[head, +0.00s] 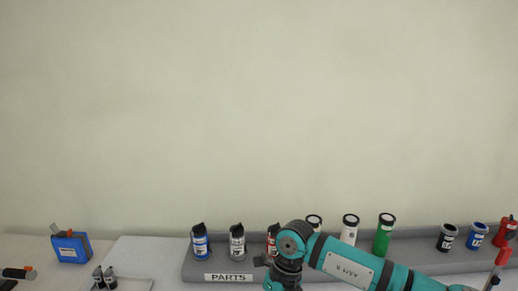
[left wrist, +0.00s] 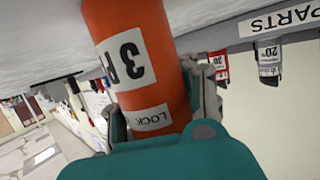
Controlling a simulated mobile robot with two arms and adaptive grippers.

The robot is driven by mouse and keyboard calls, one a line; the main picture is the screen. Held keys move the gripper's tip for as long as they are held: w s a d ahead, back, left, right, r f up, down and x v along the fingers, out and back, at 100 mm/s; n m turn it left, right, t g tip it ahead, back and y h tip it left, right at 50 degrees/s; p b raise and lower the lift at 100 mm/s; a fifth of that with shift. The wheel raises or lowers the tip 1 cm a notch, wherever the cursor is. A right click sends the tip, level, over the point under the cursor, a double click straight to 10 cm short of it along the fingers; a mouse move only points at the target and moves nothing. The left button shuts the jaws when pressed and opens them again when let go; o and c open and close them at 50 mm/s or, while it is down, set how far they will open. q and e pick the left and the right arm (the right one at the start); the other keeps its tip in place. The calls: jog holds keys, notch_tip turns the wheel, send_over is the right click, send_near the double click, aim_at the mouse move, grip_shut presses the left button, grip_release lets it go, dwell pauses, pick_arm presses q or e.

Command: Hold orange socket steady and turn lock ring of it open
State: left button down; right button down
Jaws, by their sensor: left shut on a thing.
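The orange socket (left wrist: 170,75) fills the middle of the left wrist view, close to the camera. It carries a white label with a large 3 and another label reading LOCK near my palm. My left gripper (left wrist: 160,105) is shut on the socket, with a grey finger on each side of it. I cannot make out a separate lock ring or its angle. The socket and left gripper are not in the head view. My right arm enters the head view from the right and its wrist bends down at the lower edge; its fingers are out of frame.
A grey rack marked PARTS (head: 228,277) runs along the wall, holding several cylinders, including a green one (head: 383,235) and a blue one (head: 200,243). A blue box (head: 71,247) stands at the left. A small tray (head: 132,284) holds two dark-topped pieces.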

pick_arm(q)
jog(key=shift+f, duration=0.15)
jog(key=c, duration=0.7)
grip_release()
jog(key=shift+a, duration=0.1)
